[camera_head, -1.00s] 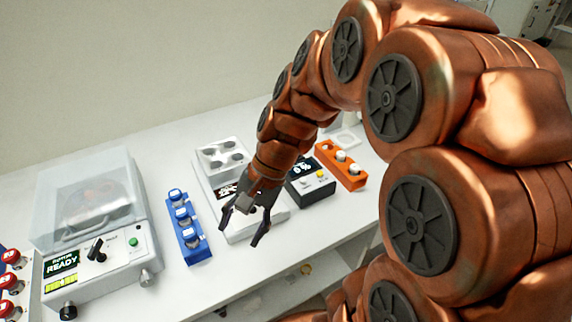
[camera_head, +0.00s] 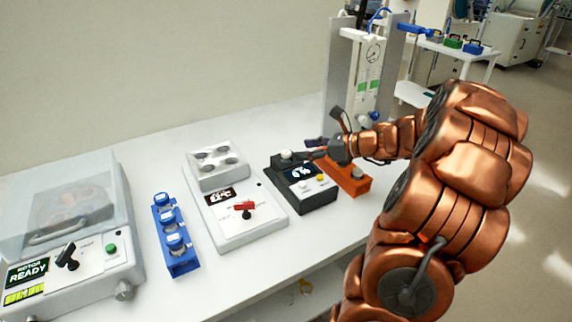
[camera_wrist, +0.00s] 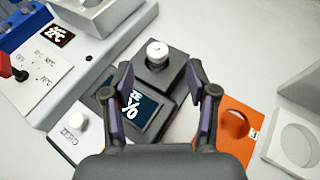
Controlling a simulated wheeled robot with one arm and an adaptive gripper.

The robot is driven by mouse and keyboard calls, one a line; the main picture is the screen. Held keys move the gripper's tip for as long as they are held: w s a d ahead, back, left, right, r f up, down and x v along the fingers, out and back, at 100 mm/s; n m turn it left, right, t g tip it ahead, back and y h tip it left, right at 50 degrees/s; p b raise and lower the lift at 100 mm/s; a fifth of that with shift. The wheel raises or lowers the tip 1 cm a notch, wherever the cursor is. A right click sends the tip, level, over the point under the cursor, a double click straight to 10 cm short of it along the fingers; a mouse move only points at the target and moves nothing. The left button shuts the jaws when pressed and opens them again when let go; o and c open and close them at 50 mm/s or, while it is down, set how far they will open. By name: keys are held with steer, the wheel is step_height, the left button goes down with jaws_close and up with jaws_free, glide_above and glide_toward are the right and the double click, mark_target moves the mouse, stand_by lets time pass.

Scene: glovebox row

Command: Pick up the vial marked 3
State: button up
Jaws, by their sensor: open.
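A white-capped vial (camera_wrist: 157,52) stands upright in the well at the back of a black device (camera_wrist: 170,78). The vial also shows in the head view (camera_head: 287,154), on the black device (camera_head: 318,197). I cannot read a number on it. My gripper (camera_wrist: 160,76) is open and empty, its fingers spread on either side of the line to the vial, which lies just beyond the tips. In the head view my gripper (camera_head: 324,132) is at the right of the vial. The orange rack (camera_head: 351,186) is partly hidden by my arm; the wrist view shows an empty hole in it (camera_wrist: 235,123).
A blue rack (camera_head: 181,262) holds three blue-capped vials. A white device (camera_head: 256,220) with a red switch stands between it and the black device. A lidded machine (camera_head: 90,270) is at the left. A gauged column (camera_head: 358,75) stands behind my gripper.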

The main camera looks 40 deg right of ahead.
mark_target(286, 152)
steer(key=shift+p+x, duration=0.4)
steer(key=shift+x, duration=3.15)
steer(key=shift+s+a, duration=0.1)
steer(key=shift+a, duration=0.05)
jaws_close()
